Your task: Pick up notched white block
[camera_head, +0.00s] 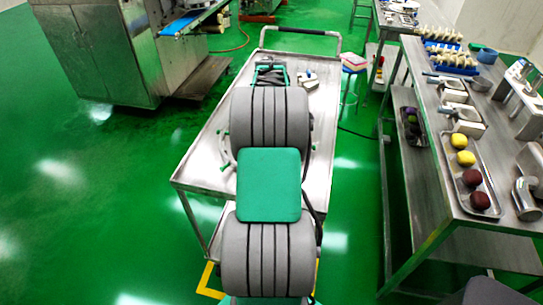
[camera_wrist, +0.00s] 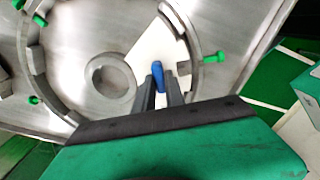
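A small white block-like piece (camera_head: 307,79) with darker parts lies on the far right of the metal cart top (camera_head: 205,150); its notch is too small to make out. In the wrist view, a flat white piece (camera_wrist: 150,40) lies partly inside a grey ring with green knobs (camera_wrist: 28,60); I cannot tell whether it is notched. My gripper (camera_wrist: 157,78) points down over the ring. A small blue object (camera_wrist: 157,72) shows between its dark fingertips; whether they touch it is unclear.
The cart has a raised handle (camera_head: 300,29) at its far end. A metal table (camera_head: 440,150) stands on the right with trays, yellow and dark red balls, and tools. A steel machine (camera_head: 100,55) stands at the left. Green floor is clear at the left.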

